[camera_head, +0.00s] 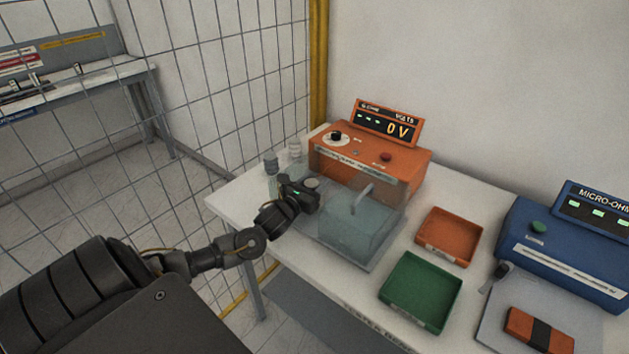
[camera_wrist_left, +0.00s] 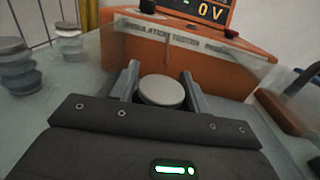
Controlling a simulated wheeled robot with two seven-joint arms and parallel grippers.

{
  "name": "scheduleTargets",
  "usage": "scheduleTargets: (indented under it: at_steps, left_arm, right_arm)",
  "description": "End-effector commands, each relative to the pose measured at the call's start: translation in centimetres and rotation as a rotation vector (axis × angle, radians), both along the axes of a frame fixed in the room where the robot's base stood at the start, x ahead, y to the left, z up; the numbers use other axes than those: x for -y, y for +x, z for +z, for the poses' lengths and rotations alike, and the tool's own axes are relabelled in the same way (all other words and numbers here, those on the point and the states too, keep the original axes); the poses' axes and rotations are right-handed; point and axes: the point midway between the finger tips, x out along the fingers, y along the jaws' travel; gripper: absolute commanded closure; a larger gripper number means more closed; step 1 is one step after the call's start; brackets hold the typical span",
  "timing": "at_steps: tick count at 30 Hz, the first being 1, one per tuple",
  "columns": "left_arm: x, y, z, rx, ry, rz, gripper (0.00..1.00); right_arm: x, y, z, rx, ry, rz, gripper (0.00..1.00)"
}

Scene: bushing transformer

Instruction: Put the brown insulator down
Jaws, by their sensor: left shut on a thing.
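My left gripper (camera_head: 308,190) is over the left part of the white table, in front of the orange tester. In the left wrist view its two fingers (camera_wrist_left: 161,88) are closed on the sides of a round piece with a pale grey top (camera_wrist_left: 161,91). Only the top of this held insulator shows, so its brown body is hidden and I cannot tell whether its bottom touches the surface below. A grey insulator (camera_head: 271,163) and a white insulator (camera_head: 295,149) stand upright just behind and left of the gripper. My right gripper is in neither view.
The orange tester (camera_head: 400,160) reads 0 V. A clear cover (camera_head: 362,220) stands right of my gripper. An orange tray (camera_head: 448,236) and a green tray (camera_head: 421,291) lie farther right, then a blue micro-ohm meter (camera_head: 565,245). A wire-mesh fence (camera_head: 220,90) is at left.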

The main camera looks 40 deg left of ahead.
Motion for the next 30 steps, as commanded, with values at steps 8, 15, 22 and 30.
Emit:
scheduleTargets:
  at_steps: [8,15,22,30]
  left_arm:
    - [0.0,0.0,-0.3,0.000,0.000,0.000,0.48]
    - [0.0,0.0,-0.3,0.000,0.000,0.000,0.32]
    - [0.0,0.0,0.2,0.001,0.000,0.000,0.32]
    - [0.5,-4.6,-0.5,-0.005,0.001,-0.003,0.32]
  right_arm:
    - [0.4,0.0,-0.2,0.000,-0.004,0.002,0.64]
    - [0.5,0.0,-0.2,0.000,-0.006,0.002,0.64]
    - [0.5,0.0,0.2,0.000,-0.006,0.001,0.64]
    - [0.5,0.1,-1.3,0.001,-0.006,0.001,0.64]
